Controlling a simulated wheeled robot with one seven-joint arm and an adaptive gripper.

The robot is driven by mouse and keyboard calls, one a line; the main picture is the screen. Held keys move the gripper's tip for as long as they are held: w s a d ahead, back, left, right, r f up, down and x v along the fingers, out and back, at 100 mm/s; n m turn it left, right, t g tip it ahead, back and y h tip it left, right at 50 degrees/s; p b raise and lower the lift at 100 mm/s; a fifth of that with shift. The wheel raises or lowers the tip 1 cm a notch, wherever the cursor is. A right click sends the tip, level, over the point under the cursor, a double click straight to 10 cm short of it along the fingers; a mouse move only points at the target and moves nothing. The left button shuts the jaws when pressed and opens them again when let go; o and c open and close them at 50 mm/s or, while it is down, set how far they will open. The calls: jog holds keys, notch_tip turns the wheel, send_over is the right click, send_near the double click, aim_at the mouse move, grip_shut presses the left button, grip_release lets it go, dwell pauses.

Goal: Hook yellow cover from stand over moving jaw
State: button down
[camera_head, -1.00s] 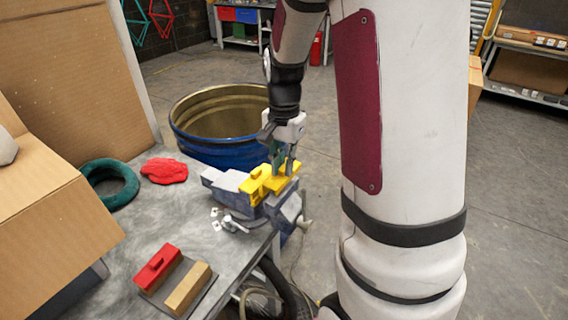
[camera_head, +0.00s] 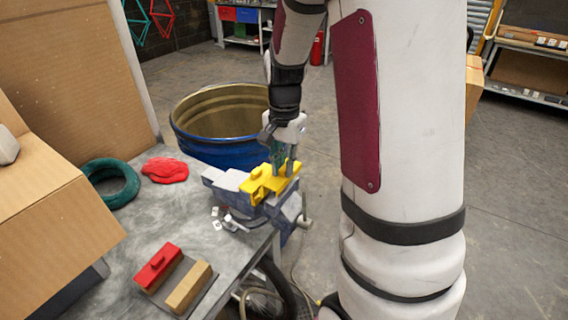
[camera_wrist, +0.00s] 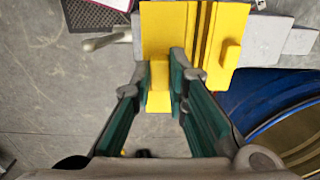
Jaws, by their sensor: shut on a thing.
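A yellow cover (camera_head: 288,180) with a raised tab (camera_wrist: 159,88) sits at the outer jaw of the grey-blue vise (camera_head: 226,181) on the bench corner. My gripper (camera_head: 284,166) points down from above, its green-padded fingers (camera_wrist: 160,78) shut on that tab. A second yellow cover (camera_head: 258,187) with its own tab lies beside it on the other jaw. In the wrist view the second cover (camera_wrist: 229,50) is to the right, with a narrow dark gap between the two. Whether the held cover is fully seated on its jaw is hidden.
A blue drum (camera_head: 218,152) stands behind the vise. A green ring (camera_head: 110,182), a red cloth (camera_head: 165,170) and a cardboard box (camera_head: 60,245) are on the bench (camera_head: 150,215). The vise handle (camera_wrist: 106,41) sticks out past the bench edge over open floor.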

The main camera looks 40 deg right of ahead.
aim_at(284, 178)
jog(key=shift+f+b, duration=0.75)
jog(key=shift+f, duration=1.55)
jog(key=c, duration=1.5)
grip_release()
notch_tip(284, 178, up, 12)
jog(key=s+a+r+n+t, duration=0.2)
jog(key=s+a+n, duration=0.2)
jog(key=a, duration=0.1)
jog(key=s+a+r+n+t, duration=0.1)
jog(key=s+a+r+n, duration=0.2)
jog(key=s+a+n, duration=0.2)
jog(key=s+a+r+n+t, duration=0.2)
jog(key=s+a+r+n, duration=0.1)
jog(key=s+a+n, duration=0.1)
jog(key=shift+s+a+r+n+t, duration=0.15)
jog(key=shift+s+a+n, duration=0.1)
jog(key=shift+a, duration=0.3)
jog(key=shift+s+a+r+n+t, duration=0.15)
jog(key=shift+a+n, duration=0.1)
jog(key=shift+a, duration=0.25)
